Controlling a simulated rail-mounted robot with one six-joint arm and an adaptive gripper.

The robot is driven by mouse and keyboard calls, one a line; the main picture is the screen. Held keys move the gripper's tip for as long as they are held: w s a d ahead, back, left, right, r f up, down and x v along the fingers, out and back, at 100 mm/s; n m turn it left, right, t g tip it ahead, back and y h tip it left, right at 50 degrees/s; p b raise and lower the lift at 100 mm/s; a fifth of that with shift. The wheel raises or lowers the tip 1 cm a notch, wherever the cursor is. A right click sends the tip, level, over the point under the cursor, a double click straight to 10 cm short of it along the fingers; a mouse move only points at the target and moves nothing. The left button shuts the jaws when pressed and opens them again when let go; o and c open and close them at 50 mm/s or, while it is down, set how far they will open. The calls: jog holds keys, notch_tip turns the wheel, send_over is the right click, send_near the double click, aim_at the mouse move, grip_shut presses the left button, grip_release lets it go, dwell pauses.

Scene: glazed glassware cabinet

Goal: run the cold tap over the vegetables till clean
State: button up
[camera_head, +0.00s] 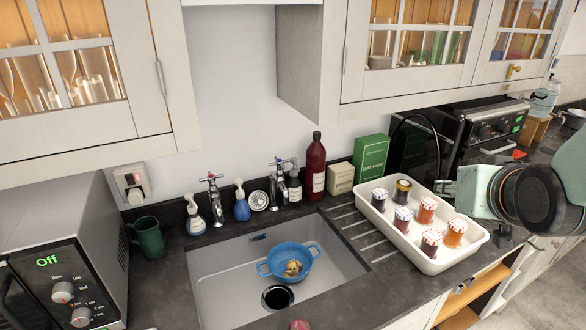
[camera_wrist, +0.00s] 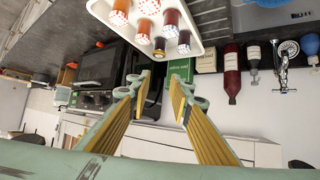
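A blue two-handled colander (camera_head: 290,262) sits in the sink (camera_head: 222,285), with yellowish-brown vegetables (camera_head: 292,268) inside. Two chrome taps stand behind the sink: a left tap (camera_head: 215,200) with a hint of red on its handle, and a right tap (camera_head: 279,185). One tap (camera_wrist: 282,72) shows at the wrist view's right. No running water shows. My gripper (camera_wrist: 162,80) is open and empty, above the counter right of the sink, away from taps and colander. In the head view, my arm's end is at the far right; its fingertips are unclear.
A white tray (camera_head: 409,248) of several jars stands right of the sink. Soap bottles (camera_head: 242,205), a dark red bottle (camera_head: 316,165) and a green box (camera_head: 371,156) line the wall. A microwave (camera_head: 62,270) is at left; wall cabinets (camera_head: 405,88) hang above.

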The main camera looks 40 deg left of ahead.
aim_at(280, 164)
jog(key=w+a+f+n+y, duration=0.2)
jog(key=a+f+y, duration=0.1)
jog(key=a, duration=0.8)
jog(key=s+a+f+n+y, duration=0.1)
jog(key=s+a+f+y, duration=0.1)
jog(key=s+a, duration=0.2)
jog(key=s+a+f+n+g+y+p, duration=0.1)
jog(key=s+a+f+y, duration=0.1)
jog(key=a, duration=0.9)
jog(key=s+a+f+y+p, duration=0.1)
jog(key=s+a+f+y, duration=0.1)
jog(key=s+a, duration=0.3)
jog(key=a+y, duration=0.1)
jog(key=a, duration=0.1)
jog(key=shift+s+a+f+n+y, duration=0.15)
jog(key=shift+s+a+n+y, duration=0.2)
jog(key=shift+a+n+y, duration=0.05)
jog(key=shift+w+a, duration=0.1)
jog(key=shift+a, duration=0.05)
jog(key=shift+p+x, duration=0.7)
jog(key=shift+x, duration=6.05)
jog(key=shift+f, duration=0.15)
grip_shut()
